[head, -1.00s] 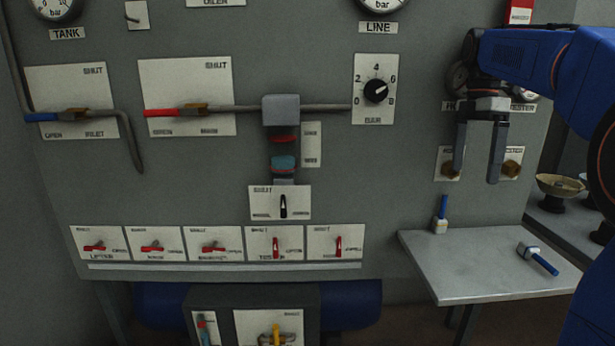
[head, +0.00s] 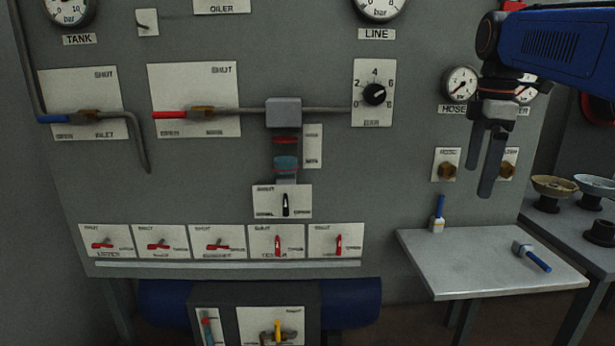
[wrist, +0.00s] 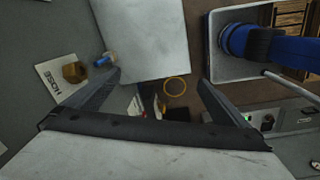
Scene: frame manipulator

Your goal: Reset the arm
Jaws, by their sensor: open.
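My blue arm (head: 560,45) reaches in from the upper right in the head view. My gripper (head: 482,190) points down in front of the right part of the grey panel, above the small side table. Its two dark fingers are apart with nothing between them. In the wrist view my gripper (wrist: 160,85) is also open and empty, with a finger on each side. The fingers overlap part of a brass fitting's plate at the right of the panel in the head view.
The panel carries gauges, levers and a regulator knob (head: 375,94). Bowl-shaped items (head: 555,186) stand on a bench at right. A yellow ring (wrist: 175,86) shows in the wrist view.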

